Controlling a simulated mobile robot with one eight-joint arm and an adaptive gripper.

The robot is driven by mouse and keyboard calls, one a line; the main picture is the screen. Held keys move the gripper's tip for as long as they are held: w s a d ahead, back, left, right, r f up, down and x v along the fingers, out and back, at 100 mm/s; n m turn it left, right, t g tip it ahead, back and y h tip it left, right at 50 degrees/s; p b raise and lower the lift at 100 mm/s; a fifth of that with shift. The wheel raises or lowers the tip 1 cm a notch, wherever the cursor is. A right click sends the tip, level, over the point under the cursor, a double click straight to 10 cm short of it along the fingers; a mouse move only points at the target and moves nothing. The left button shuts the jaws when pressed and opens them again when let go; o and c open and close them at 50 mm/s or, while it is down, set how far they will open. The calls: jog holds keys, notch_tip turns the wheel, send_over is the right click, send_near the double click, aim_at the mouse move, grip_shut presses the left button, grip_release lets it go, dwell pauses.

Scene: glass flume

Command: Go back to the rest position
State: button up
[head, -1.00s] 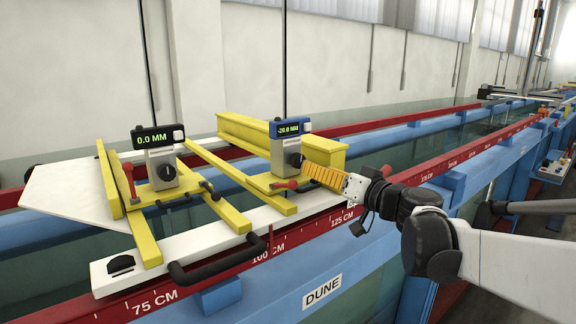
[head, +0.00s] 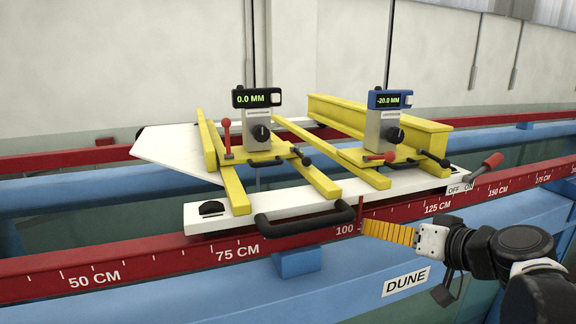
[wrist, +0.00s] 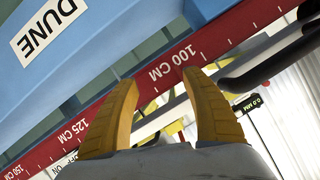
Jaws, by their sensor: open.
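My gripper (head: 366,230) has yellow fingers and is in front of the red scale rail (head: 290,239), near the 100 CM mark in the head view. In the wrist view my gripper (wrist: 160,85) shows its two fingers spread apart with nothing between them. The red rail (wrist: 150,85) and the DUNE label (wrist: 47,33) lie beyond the fingers there. My arm reaches in from the lower right of the head view.
A white carriage (head: 280,209) with yellow beams and a black handle (head: 304,224) sits on the rails. It carries two gauges, reading 0.0 MM (head: 257,98) and -20.0 MM (head: 390,99). A red lever (head: 487,165) stands by an OFF/ON label. The blue flume beam (head: 200,285) runs below.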

jog(key=s+f+g+h+b, duration=0.1)
jog(key=s+f+b, duration=0.3)
jog(key=f, duration=0.6)
jog(key=s+a+f+g+h+b, duration=0.1)
jog(key=s+f+b, duration=0.4)
jog(key=f, duration=0.5)
jog(key=s+a+f+g+h+b, duration=0.1)
jog(key=s+f+g+h+b, duration=0.2)
jog(key=s+f, duration=0.4)
notch_tip(320, 180, down, 3)
jog(key=shift+s+f+h+b, duration=0.2)
jog(key=shift+s+h+b, duration=0.25)
jog(key=shift+b, duration=0.5)
